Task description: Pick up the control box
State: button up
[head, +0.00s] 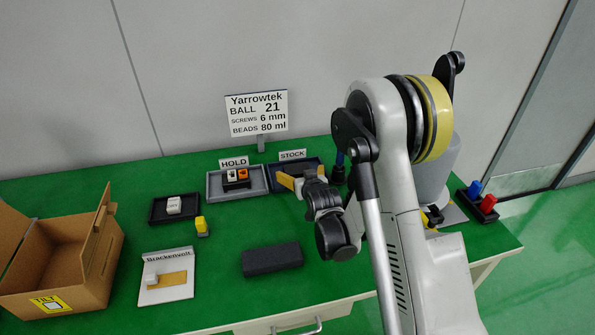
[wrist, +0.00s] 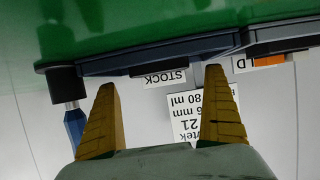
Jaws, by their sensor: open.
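No item is labelled as a control box. The likeliest is a small black-based unit (head: 236,184) with a white and an orange block on top, in the grey HOLD tray (head: 262,191); I cannot be sure. A bit of orange shows at the right edge of the wrist view (wrist: 269,61). My gripper (head: 290,182) is to the right of that unit, over the dark STOCK tray (head: 309,163), which it partly hides. In the wrist view my gripper (wrist: 161,82) has its two yellow fingers wide apart, with nothing between them.
A sign (head: 257,112) stands behind the trays. A white block (head: 174,205) sits in a black tray at left. A yellow-topped piece (head: 201,224), a dark slab (head: 272,259), a white board (head: 166,280) and an open carton (head: 60,265) are nearer. Red and blue pieces (head: 481,197) stand far right.

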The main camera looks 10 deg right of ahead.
aim_at(297, 169)
jog(key=b+x, duration=0.2)
jog(key=x, duration=0.3)
jog(key=shift+s+f, duration=0.1)
jog(key=shift+f, duration=0.05)
jog(key=c, duration=1.2)
jog(key=shift+c, duration=0.2)
